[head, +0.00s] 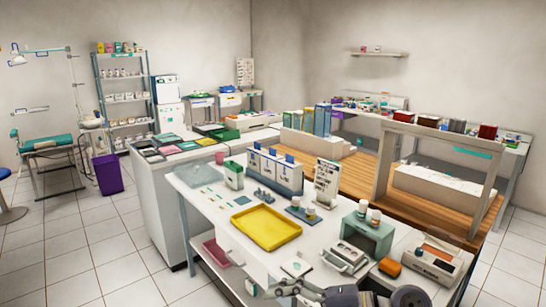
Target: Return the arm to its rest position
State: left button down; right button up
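One of my arms shows at the bottom edge of the head view, with dark grey links coming in from the right, so I take it as my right arm. Its gripper (283,291) points left at the near front edge of the white table (215,205). The fingers are small and partly cut off by the frame, so I cannot tell whether they are open or shut, or whether they hold anything. A small white item (297,267) lies just beyond the gripper. My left gripper is not in view.
A yellow tray (266,228) lies mid-table. A wooden bench (352,178) with a raised frame stands behind. Tiled floor is open at left.

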notch_tip(320, 180, up, 6)
jog(key=a+m+t+y, duration=0.2)
jog(key=t+y, duration=0.1)
jog(key=y, duration=0.1)
jog(key=w+d+r+m+t+h, duration=0.2)
jog(key=d+m+t+h, duration=0.15)
jog(key=m+t, duration=0.25)
jog(key=w+d+r+m+t+h, duration=0.2)
jog(key=d+r+m+t, duration=0.15)
jog(key=m+t, duration=0.35)
jog(key=s+d+f+m+g+h, duration=0.3)
jog(key=d+f+m+h, duration=0.95)
jog(key=f, duration=0.35)
jog(key=s+d+f+g, duration=0.1)
jog(key=s+f+g, duration=0.6)
jog(key=s, duration=0.5)
jog(key=s+f+g, duration=0.5)
jog(key=s+f, duration=0.5)
jog(key=s, duration=0.2)
notch_tip(320, 180, down, 25)
jog(key=s+g, duration=0.1)
jog(key=s+d+f+g, duration=0.1)
jog(key=s+d+f, duration=0.2)
jog(key=s+f, duration=1.4)
jog(key=shift+s+g, duration=0.4)
